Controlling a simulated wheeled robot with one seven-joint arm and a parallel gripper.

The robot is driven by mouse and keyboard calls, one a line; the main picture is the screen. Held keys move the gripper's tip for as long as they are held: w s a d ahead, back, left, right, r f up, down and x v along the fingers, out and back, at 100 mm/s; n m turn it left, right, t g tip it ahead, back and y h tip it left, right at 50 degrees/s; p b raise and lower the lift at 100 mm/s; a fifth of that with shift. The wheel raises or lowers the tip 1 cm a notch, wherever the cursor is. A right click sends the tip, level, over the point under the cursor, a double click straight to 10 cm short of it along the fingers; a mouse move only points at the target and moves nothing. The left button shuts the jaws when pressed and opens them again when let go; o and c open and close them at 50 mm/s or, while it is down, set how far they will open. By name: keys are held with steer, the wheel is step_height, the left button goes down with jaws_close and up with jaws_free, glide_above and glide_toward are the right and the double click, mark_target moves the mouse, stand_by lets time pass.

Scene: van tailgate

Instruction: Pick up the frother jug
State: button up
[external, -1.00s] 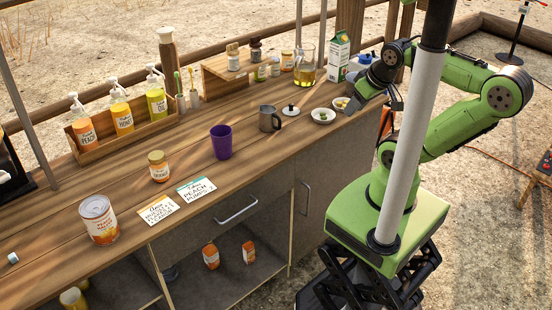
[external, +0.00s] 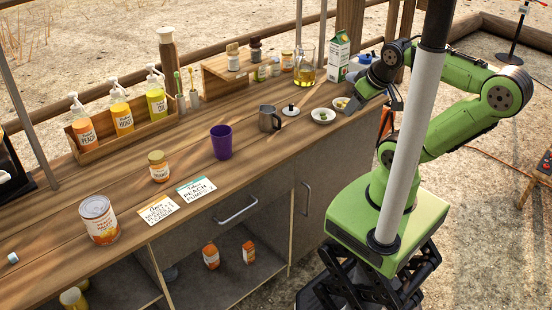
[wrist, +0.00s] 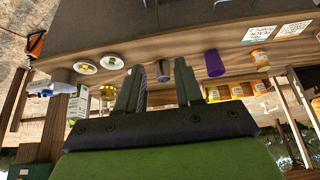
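The frother jug, a grey metal jug (external: 269,118), stands upright on the wooden counter (external: 250,150), between the purple cup and a small white lid. In the wrist view, which is upside down, the jug (wrist: 163,71) shows small in the gap between my fingers, some distance beyond them. My gripper (wrist: 159,84) is open and empty, with its two dark fingers apart. In the external view my gripper (external: 372,84) is at the counter's right end, to the right of the jug and not touching it. Its fingertips are hard to make out there.
A purple cup (external: 221,142) stands left of the jug. A white lid (external: 290,110) and two small bowls (external: 323,116) lie between jug and gripper. A carton (external: 338,56) and glass pitcher (external: 306,70) stand behind. The counter in front of the jug is clear.

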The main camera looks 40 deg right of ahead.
mark_target(280, 121)
steer(key=shift+o, duration=0.3)
stand_by(0.4)
